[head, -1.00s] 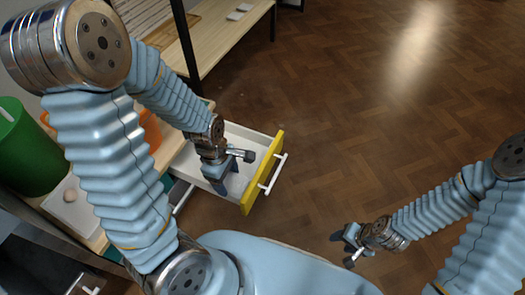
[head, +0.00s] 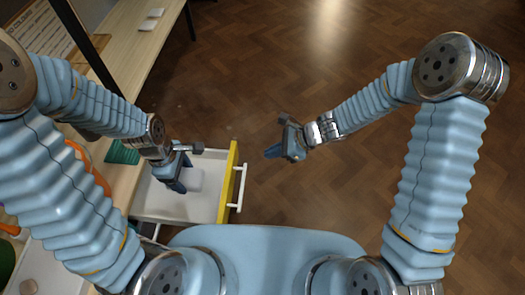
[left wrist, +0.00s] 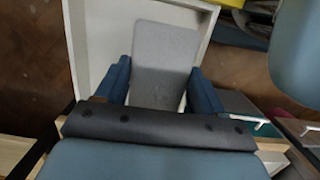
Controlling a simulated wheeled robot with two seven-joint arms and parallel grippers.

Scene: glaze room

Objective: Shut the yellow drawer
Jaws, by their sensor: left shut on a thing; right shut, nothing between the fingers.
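The yellow drawer (head: 228,182) is pulled out, its yellow front and white handle (head: 240,187) facing right in the head view. Its pale inside and wall also show in the left wrist view (left wrist: 76,45). My left gripper (head: 178,186) points down inside the drawer. It is shut on a pale grey block (left wrist: 165,62), which lies between both fingers in the left wrist view. I cannot tell whether the block touches the drawer floor. My right gripper (head: 270,152) is shut and empty, a little to the right of the drawer handle.
A wooden bench (head: 128,50) with white pieces on top runs along the left. A green item (head: 122,153) and an orange one (head: 88,165) sit beside the drawer, partly behind my left arm. The wooden floor (head: 330,200) to the right is clear.

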